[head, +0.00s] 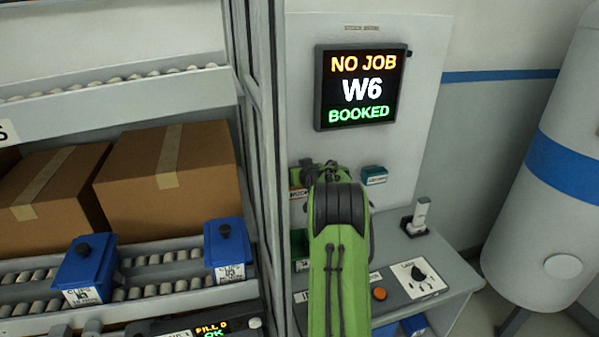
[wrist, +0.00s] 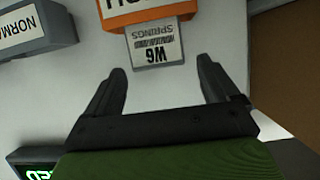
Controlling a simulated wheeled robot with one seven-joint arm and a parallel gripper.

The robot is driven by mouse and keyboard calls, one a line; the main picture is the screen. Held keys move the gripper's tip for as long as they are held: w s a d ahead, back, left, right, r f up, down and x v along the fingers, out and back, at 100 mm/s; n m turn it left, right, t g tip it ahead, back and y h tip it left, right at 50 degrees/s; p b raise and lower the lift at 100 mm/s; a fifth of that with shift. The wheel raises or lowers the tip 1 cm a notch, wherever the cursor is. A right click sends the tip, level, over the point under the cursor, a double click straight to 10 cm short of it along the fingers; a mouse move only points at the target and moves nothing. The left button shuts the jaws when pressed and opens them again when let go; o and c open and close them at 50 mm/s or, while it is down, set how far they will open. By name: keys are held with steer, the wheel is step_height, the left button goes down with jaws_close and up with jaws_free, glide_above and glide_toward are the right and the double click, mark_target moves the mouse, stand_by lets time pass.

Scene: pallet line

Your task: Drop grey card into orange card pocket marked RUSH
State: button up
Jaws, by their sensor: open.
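The grey card (wrist: 155,45), printed "W6 SPRINGS", reads upside down in the wrist view. One end meets the orange card pocket (wrist: 150,14) and the rest sticks out; how deep it sits is hidden. The pocket's lettering is cut off by the frame edge. My gripper (wrist: 163,72) is open, its two fingers spread either side of the card's line, with a visible gap between fingers and card. In the head view the orange pocket (head: 297,192) shows at the left of my green arm, which hides most of the gripper and the card.
A grey pocket marked "NORMAL" (wrist: 35,28) is beside the orange one. A teal pocket (head: 374,176) is on the panel right of my arm. The screen (head: 361,87) reads "NO JOB W6 BOOKED". A desk (head: 445,285) carries an orange button and a dial. A post (head: 262,150) stands left.

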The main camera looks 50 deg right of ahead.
steer(key=b+v, duration=0.3)
steer(key=v, duration=1.2)
steer(key=shift+s+a+b, duration=0.15)
steer(key=shift+s+b, duration=0.2)
steer(key=shift+b, duration=0.05)
steer(key=shift+r, duration=0.1)
